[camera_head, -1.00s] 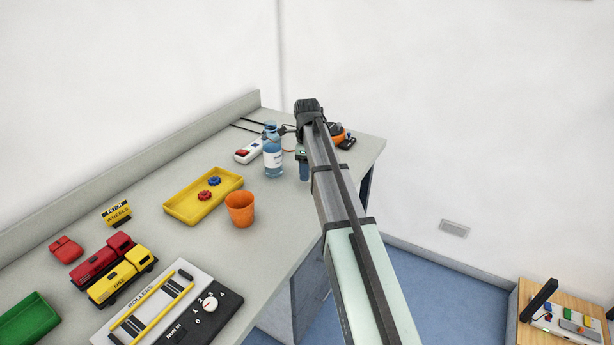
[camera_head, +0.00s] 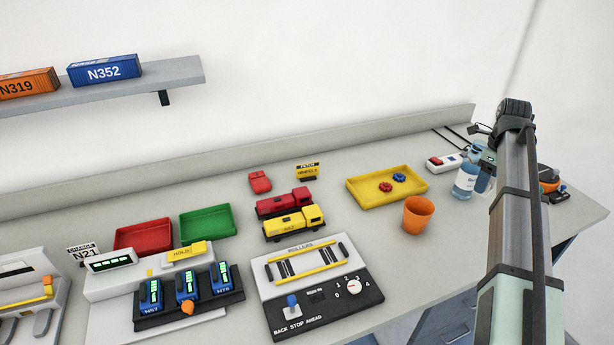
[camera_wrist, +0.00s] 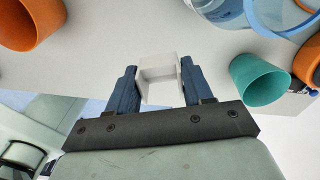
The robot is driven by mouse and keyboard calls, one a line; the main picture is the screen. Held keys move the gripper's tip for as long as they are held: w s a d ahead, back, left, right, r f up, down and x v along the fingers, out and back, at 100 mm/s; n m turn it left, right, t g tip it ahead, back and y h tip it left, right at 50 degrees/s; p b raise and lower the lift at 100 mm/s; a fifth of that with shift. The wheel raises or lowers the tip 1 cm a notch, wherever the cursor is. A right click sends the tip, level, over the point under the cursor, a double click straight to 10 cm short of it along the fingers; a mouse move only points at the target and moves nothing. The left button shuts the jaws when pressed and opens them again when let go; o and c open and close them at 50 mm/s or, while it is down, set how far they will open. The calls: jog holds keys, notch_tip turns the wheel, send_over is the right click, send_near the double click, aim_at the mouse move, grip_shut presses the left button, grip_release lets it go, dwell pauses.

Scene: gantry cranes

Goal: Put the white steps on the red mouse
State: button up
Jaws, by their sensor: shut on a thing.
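The white steps (camera_wrist: 158,67) are a small white stepped block between the two dark blue fingers of my gripper (camera_wrist: 158,78) in the wrist view. The fingers are shut on its two sides. In the head view the arm is at the right, and the steps are hidden there. A small red object (camera_head: 260,181), which looks like the red mouse, lies on the bench behind the red and yellow trucks. My gripper is far to its right, near the bottle.
A blue bottle (camera_head: 467,172), an orange cup (camera_head: 418,214) and a yellow tray (camera_head: 388,187) stand between the arm and the red object. A yellow sign (camera_head: 307,172) and a red truck (camera_head: 283,203) are close to it. A shelf (camera_head: 175,80) with containers hangs at upper left.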

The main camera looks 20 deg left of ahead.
jog(key=s+a+n, duration=0.2)
jog(key=a, duration=1.4)
jog(key=s+a+n, duration=0.3)
jog(key=a, duration=1.3)
notch_tip(320, 180, up, 3)
jog(key=n, duration=0.9)
send_over(258, 179)
jog(key=shift+f, duration=4.9)
jog(key=shift+f, duration=0.15)
jog(key=o, duration=1)
notch_tip(258, 179, up, 12)
jog(key=shift+r, duration=0.2)
